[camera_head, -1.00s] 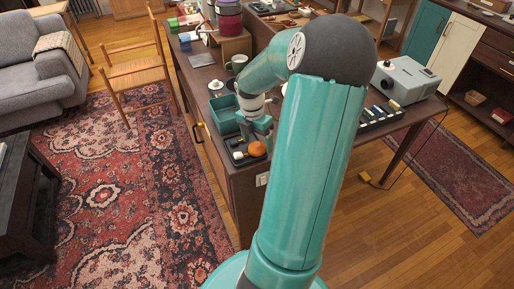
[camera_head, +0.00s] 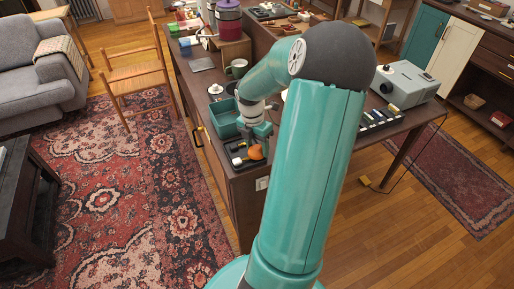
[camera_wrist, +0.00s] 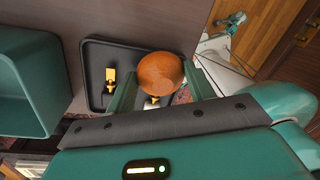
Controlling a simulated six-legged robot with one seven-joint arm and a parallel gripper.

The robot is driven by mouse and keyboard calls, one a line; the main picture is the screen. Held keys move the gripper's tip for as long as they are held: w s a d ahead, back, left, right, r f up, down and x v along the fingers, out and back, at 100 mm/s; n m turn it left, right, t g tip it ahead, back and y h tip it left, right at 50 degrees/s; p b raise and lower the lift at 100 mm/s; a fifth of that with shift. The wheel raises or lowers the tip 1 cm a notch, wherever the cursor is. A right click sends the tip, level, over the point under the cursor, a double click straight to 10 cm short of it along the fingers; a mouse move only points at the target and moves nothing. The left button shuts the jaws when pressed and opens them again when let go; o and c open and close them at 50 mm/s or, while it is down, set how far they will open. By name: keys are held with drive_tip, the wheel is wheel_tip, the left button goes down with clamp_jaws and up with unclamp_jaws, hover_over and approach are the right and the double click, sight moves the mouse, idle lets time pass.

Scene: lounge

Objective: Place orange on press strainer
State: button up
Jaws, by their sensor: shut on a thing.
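The orange (camera_wrist: 161,73) is between the two fingers of my gripper (camera_wrist: 160,86) in the wrist view, and my gripper is shut on it. It is over or on the black tray (camera_wrist: 94,60); I cannot tell whether it touches it. In the head view, the orange (camera_head: 255,153) is partly covered by my gripper (camera_head: 258,142) at the near end of the dark table. I cannot identify a press strainer for certain. A small white round thing (camera_head: 216,88) stands farther back on the table, its kind too small to tell.
A teal open bin (camera_head: 225,118) stands close beside the tray, and also shows in the wrist view (camera_wrist: 40,85). Small yellow-and-black (camera_wrist: 110,78) and white pieces lie in the tray. Farther back are a mug (camera_head: 238,68) and a purple pot (camera_head: 229,22). A machine (camera_head: 405,83) stands right.

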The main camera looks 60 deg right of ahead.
drive_tip(key=shift+r, duration=0.45)
drive_tip(key=s+a+r, duration=0.9)
drive_tip(key=s+r, duration=0.1)
drive_tip(key=r, duration=0.1)
drive_tip(key=shift+s+a+r, duration=0.2)
drive_tip(key=shift+a+r, duration=0.05)
drive_tip(key=shift+r, duration=0.05)
